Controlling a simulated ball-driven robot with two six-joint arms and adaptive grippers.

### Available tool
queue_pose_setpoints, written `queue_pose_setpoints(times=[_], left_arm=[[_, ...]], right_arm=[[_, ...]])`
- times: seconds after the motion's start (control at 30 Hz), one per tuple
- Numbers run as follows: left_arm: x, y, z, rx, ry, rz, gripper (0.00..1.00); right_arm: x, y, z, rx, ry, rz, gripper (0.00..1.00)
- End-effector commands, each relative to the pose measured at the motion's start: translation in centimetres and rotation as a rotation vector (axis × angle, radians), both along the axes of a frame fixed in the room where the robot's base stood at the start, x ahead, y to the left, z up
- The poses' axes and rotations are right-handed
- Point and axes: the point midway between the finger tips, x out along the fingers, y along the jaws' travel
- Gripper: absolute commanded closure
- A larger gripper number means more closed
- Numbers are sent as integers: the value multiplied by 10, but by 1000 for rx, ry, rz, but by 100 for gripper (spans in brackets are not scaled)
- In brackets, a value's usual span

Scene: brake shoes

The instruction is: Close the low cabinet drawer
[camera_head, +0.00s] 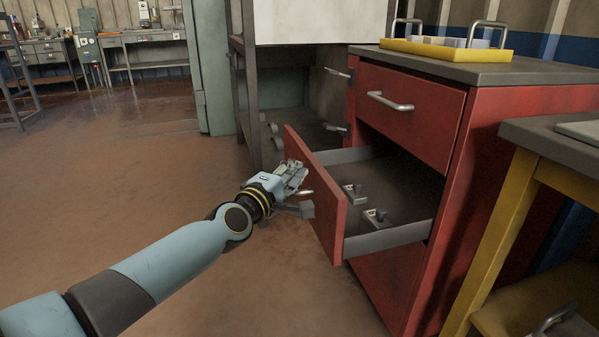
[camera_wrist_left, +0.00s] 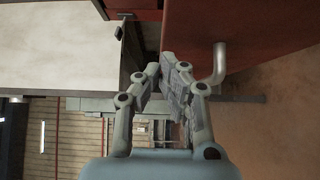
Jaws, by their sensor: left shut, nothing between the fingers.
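The low drawer of the red cabinet (camera_head: 455,200) stands pulled well out, its inside showing. Its red front panel (camera_head: 325,205) faces left and has a metal handle (camera_head: 306,192). My left gripper (camera_head: 297,172) is shut and empty, at the outer face of the front panel close to the handle. In the left wrist view the shut fingers (camera_wrist_left: 168,75) are beside the red panel (camera_wrist_left: 250,30) and the bent handle (camera_wrist_left: 217,65). I cannot tell whether they touch. My right gripper is not in view.
Several small metal parts (camera_head: 375,217) lie in the drawer. The upper drawer (camera_head: 410,110) is shut. A yellow tray (camera_head: 445,50) sits on the cabinet top. A yellow-legged table (camera_head: 490,245) stands at right. Open floor (camera_head: 130,190) lies to the left.

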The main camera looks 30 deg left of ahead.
Motion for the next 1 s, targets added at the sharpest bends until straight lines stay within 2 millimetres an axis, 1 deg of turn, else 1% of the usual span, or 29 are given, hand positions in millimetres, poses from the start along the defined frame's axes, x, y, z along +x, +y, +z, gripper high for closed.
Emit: queue_pose_setpoints(times=[0.03,0.17,0.53,0.67,0.77,0.87,1.0], left_arm=[[4,-3,0,-2,0,0,100],[9,-8,0,1,0,0,100],[10,-9,0,2,1,-1,100],[13,-12,0,0,1,-1,100],[20,-18,0,-1,0,-1,100],[32,-28,0,-3,-1,-1,100],[56,-49,1,-5,-1,-1,100]], right_arm=[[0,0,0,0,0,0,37],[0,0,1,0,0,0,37],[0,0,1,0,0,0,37],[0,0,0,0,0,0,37],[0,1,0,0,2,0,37],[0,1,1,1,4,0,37],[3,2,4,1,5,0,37]])
